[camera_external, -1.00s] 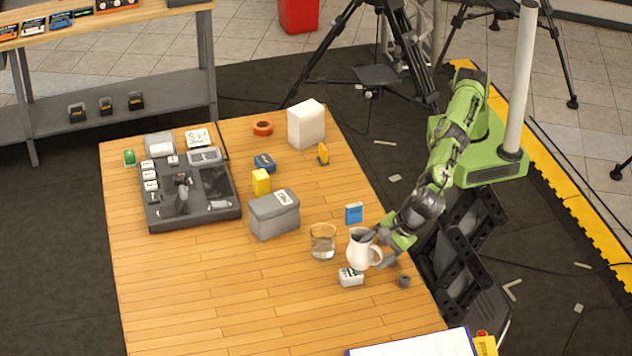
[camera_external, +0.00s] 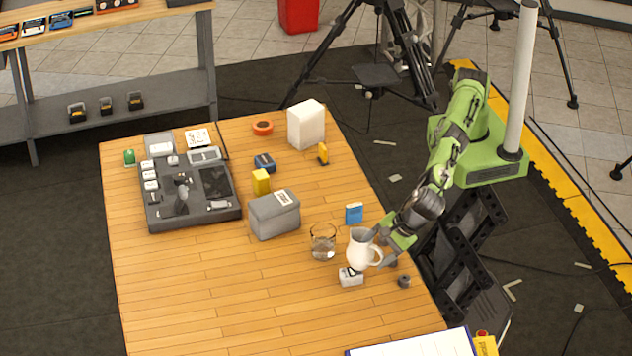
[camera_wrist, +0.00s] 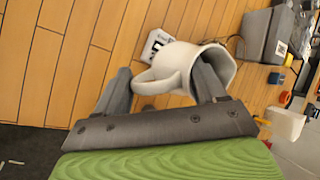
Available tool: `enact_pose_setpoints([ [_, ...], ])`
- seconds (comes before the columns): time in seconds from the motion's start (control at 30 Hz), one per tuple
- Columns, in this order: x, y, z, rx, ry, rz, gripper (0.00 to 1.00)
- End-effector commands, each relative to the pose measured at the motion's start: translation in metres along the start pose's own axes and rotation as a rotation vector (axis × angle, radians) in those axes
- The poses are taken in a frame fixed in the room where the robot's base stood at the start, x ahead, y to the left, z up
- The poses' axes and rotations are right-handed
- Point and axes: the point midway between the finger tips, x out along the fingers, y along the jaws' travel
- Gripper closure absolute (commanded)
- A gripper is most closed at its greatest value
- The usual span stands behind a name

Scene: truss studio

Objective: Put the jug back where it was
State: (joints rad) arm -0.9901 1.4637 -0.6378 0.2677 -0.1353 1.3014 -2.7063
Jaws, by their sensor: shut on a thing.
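The white jug (camera_external: 361,250) is near the right edge of the wooden table, upright or nearly so. My gripper (camera_external: 386,250) reaches in from the right and is shut on the jug. In the wrist view the jug (camera_wrist: 188,68) lies between the grey fingers of my gripper (camera_wrist: 168,82); one finger goes in at its mouth and the other is by the handle side. I cannot tell whether the jug's base touches the table. A clear glass (camera_external: 323,243) with some liquid stands just left of the jug.
A small white box (camera_external: 351,278) lies just in front of the jug and a small grey cylinder (camera_external: 404,281) to its right. The front left of the wooden table (camera_external: 200,290) is clear.

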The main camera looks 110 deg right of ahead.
Motion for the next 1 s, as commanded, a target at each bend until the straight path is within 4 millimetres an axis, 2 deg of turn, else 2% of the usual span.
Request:
enact_pose_setpoints([
  [0.17, -0.006, -0.021, 0.003, 0.021, 0.017, -0.004, 0.84],
  [0.3, -0.009, -0.058, 0.003, 0.056, 0.052, -0.013, 0.84],
  [0.57, 0.014, -0.128, -0.014, 0.133, 0.103, -0.056, 0.84],
  [0.77, 0.035, -0.196, -0.048, 0.222, 0.152, -0.090, 0.84],
  [0.9, 0.049, -0.241, -0.084, 0.293, 0.186, -0.111, 0.84],
  [1.0, 0.057, -0.268, -0.111, 0.341, 0.209, -0.120, 0.84],
])
